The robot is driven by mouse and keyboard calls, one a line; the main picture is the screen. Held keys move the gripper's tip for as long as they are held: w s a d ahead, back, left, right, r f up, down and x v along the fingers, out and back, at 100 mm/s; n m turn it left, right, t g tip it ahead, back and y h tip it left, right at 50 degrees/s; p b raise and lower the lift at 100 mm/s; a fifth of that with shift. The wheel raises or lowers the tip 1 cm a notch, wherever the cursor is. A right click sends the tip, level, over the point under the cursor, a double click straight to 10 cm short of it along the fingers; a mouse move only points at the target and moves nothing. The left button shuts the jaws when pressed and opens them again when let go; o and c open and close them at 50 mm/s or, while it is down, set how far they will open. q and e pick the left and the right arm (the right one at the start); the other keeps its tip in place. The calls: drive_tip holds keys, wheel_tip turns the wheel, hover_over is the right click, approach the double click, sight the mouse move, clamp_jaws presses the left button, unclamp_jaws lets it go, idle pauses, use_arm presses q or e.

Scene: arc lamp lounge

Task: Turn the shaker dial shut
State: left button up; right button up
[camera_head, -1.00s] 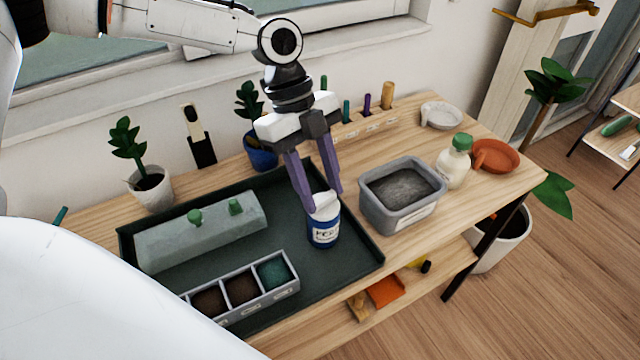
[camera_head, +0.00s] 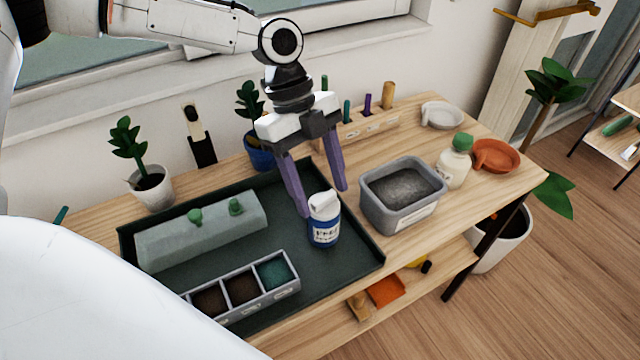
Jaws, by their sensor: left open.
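The shaker (camera_head: 324,226) is a small blue bottle with a white label and a white top (camera_head: 323,204). It stands upright on the dark green tray (camera_head: 345,262), near the tray's right side. My left gripper (camera_head: 324,202) comes down from above with two purple fingers. It is open, with one finger to the left of the white top and the other to the right and behind it. The fingers look apart from the top. The dial's setting is too small to read. My right gripper does not show.
A grey tub of dark soil (camera_head: 385,215) stands just right of the shaker. A three-compartment box (camera_head: 243,300) and a grey-green block (camera_head: 200,235) lie on the tray. A green-capped bottle (camera_head: 453,168) and an orange dish (camera_head: 497,158) stand further right. Potted plants line the back.

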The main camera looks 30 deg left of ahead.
use_arm(q)
drive_tip(key=shift+r, duration=0.1)
drive_tip(key=v, duration=1)
drive_tip(key=shift+b, duration=0.3)
